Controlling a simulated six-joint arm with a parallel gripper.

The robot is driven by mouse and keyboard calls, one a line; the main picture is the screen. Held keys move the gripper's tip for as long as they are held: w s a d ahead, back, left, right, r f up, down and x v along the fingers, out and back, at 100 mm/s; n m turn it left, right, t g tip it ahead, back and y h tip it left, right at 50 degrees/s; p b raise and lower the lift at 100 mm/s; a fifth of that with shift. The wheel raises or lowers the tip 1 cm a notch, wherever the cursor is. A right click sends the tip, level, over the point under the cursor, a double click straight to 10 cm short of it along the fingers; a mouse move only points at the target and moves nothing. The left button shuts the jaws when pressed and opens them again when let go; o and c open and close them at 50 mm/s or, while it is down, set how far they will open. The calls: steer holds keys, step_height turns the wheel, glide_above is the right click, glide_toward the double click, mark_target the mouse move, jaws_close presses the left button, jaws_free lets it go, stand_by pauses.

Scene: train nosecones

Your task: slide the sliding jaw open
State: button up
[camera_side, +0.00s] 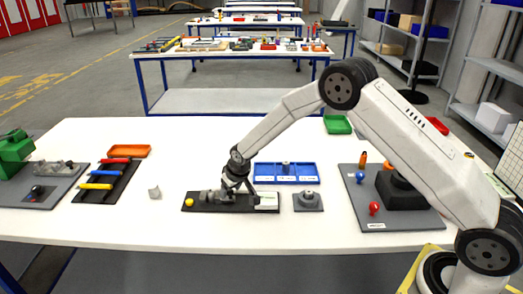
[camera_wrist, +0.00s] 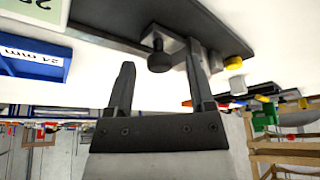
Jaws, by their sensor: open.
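A dark fixture base (camera_side: 225,209) lies on the white table, with a yellow button (camera_side: 189,202) at its left end and a white label block (camera_side: 267,201) at its right. My gripper (camera_side: 236,190) is low over the middle of this base. In the wrist view, the base (camera_wrist: 215,22) runs along the top. A grey block, apparently the sliding jaw (camera_wrist: 178,45), carries a black knob (camera_wrist: 160,60). My gripper (camera_wrist: 161,58) is open, its fingers on either side of the knob. The right finger overlaps the grey metal in the picture; contact cannot be told.
A blue tray (camera_side: 287,181) stands behind the fixture and a small grey block (camera_side: 308,201) sits to its right. A small light piece (camera_side: 154,192) lies to the left. A grey board (camera_side: 400,218) with coloured knobs is further right. The table's front strip is clear.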

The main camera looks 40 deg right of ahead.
steer(key=shift+f, duration=0.1)
jaws_close()
stand_by(1.4)
